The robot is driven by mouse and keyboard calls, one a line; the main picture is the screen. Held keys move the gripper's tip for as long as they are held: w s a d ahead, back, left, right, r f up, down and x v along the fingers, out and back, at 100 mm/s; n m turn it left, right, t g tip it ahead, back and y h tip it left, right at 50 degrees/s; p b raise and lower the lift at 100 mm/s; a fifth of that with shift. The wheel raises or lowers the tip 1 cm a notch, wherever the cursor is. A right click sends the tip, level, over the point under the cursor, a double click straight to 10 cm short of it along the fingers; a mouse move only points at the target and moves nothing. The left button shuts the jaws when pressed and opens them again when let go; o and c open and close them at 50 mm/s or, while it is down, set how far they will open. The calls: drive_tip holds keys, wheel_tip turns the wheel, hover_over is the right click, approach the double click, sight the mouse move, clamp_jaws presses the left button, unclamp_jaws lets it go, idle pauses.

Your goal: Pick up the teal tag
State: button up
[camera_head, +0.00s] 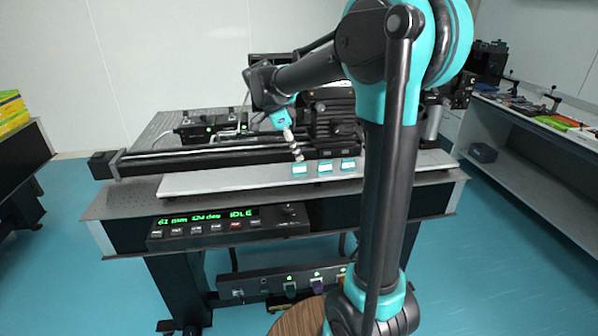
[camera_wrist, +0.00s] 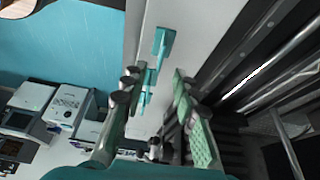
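In the head view, several small teal-and-white tags stand in a row on a pale strip: a left one (camera_head: 300,170), a middle one (camera_head: 325,167) and a right one (camera_head: 348,165). My gripper (camera_head: 299,157) is just above the left tag, pointing down. In the wrist view, my gripper (camera_wrist: 154,77) has its fingers apart, with one teal piece (camera_wrist: 144,95) showing between them, closer to the left finger. I cannot tell whether a finger touches the nearer piece.
The pale strip (camera_head: 230,178) runs along the optical table's front edge. Behind it are a black rail (camera_head: 210,154) and a dark motor-like block (camera_head: 333,115). A control panel (camera_head: 228,225) reads IDLE below.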

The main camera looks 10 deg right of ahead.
sight(299, 164)
drive_tip(key=shift+a+x, duration=0.2)
drive_tip(key=shift+x, duration=1.15)
drive_tip(key=shift+a+x, duration=0.25)
drive_tip(key=shift+x, duration=1.05)
drive_tip(key=shift+f, duration=0.2)
drive_tip(key=shift+c, duration=0.2)
clamp_jaws()
